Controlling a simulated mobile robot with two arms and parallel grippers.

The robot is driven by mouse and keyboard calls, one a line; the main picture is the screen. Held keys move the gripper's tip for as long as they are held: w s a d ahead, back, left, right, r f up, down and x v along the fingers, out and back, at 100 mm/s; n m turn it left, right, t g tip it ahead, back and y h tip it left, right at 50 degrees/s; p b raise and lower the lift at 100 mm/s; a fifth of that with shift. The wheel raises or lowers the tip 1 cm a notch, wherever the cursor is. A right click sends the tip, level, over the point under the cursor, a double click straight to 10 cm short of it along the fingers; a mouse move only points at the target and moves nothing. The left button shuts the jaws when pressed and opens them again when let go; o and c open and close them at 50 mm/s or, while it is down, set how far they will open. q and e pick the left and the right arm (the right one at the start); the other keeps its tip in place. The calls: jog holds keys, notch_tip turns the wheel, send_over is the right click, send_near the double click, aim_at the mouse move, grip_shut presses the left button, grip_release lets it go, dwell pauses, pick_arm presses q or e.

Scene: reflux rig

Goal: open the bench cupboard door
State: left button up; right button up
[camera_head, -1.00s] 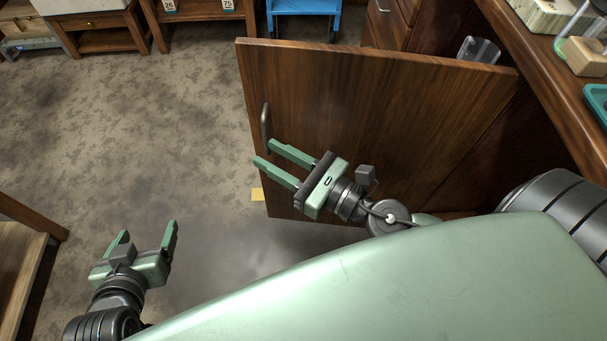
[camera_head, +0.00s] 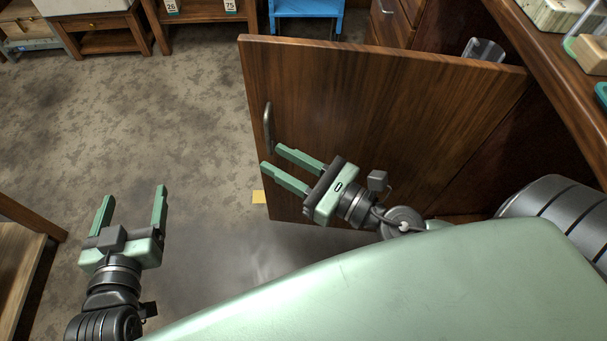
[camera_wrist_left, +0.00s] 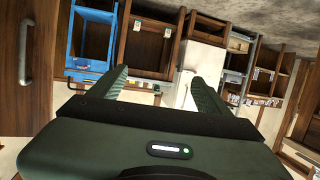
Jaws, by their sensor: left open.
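The cupboard door (camera_head: 390,105) is a brown wooden panel standing swung out from the bench on the right. Its metal handle (camera_head: 268,128) is near the left edge; a wooden panel with a handle (camera_wrist_left: 22,55) also shows at the left of the left wrist view. My right gripper (camera_head: 272,156) is open and empty in front of the door, its fingertips just below the handle in the picture. I cannot tell if they touch the door. My left gripper (camera_head: 134,193) is open and empty over the floor, well left of the door; its fingers also show in the left wrist view (camera_wrist_left: 160,82).
The wooden bench top (camera_head: 545,75) runs along the right. A blue cart (camera_head: 307,10) and wooden tables stand at the back. A wooden table (camera_head: 25,245) is at the left.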

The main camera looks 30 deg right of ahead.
pick_arm(q)
notch_tip(320, 180, up, 17)
jog(key=s+t+h+b, duration=0.1)
jog(key=t+h+b, duration=0.1)
jog(key=t, duration=0.8)
jog(key=shift+s+d+h+b, duration=0.3)
jog(key=shift+b, duration=0.35)
pick_arm(e)
jog(key=shift+s+a+v, duration=0.1)
jog(key=shift+a+v, duration=0.1)
jog(key=shift+v, duration=0.8)
jog(key=shift+s+a+v, duration=0.15)
jog(key=shift+v, duration=0.85)
pick_arm(q)
jog(key=shift+f, duration=0.1)
pick_arm(e)
jog(key=shift+r, duration=0.2)
pick_arm(q)
jog(key=shift+f, duration=0.1)
pick_arm(e)
jog(key=shift+f, duration=0.15)
